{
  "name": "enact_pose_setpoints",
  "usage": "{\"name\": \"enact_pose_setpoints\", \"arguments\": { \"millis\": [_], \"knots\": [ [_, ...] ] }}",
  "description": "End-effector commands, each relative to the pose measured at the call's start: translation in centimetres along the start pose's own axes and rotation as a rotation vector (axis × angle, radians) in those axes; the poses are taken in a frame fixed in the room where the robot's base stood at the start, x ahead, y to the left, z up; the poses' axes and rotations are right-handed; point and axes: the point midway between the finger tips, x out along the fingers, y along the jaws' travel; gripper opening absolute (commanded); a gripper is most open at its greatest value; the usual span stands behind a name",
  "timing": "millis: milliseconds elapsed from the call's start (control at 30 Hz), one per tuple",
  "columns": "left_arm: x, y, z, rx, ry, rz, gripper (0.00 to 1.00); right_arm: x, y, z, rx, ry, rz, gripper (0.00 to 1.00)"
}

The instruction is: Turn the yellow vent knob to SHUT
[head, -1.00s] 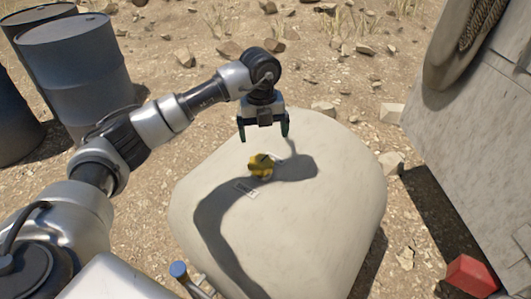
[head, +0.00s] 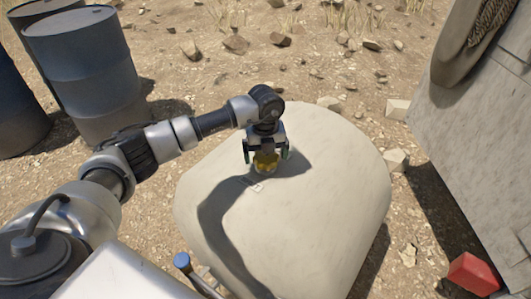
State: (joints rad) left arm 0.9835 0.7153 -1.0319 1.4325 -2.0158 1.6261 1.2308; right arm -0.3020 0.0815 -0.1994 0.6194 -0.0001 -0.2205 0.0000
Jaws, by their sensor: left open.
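I cannot tell whether the fingers touch the knob. The gripper hides the knob's upper part. A small label plate (head: 251,184) lies on the tank just in front of the knob, too small to read. My right gripper is not in view.
Blue-grey drums (head: 85,75) stand at the far left. A grey wall or cabinet (head: 480,130) rises on the right, with a red box (head: 473,274) near its foot. A blue-capped pipe (head: 183,262) stands at the tank's front left. Stones lie on the sandy ground.

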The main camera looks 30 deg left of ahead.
Motion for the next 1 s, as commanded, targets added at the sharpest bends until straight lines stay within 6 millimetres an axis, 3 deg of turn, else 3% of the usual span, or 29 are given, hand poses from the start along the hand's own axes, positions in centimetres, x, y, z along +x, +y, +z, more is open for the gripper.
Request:
{"name": "enact_pose_setpoints", "arguments": {
  "millis": [133, 400, 467, 767, 1000],
  "knots": [
    [0.0, 0.0, -0.01, 0.0, 0.0, 0.0, 0.94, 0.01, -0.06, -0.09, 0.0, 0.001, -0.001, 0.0],
    [-0.02, 0.0, -0.01, 0.0, 0.0, 0.0, 0.52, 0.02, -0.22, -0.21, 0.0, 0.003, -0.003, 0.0],
    [-0.02, 0.0, -0.01, 0.0, 0.0, 0.0, 0.46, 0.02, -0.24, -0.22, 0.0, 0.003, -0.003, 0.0],
    [0.01, -0.01, 0.02, 0.042, 0.0, 0.001, 0.46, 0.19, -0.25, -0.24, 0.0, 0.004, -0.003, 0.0],
    [0.09, -0.07, 0.04, 0.184, -0.001, 0.002, 0.46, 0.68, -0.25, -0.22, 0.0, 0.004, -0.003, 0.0]
  ]
}}
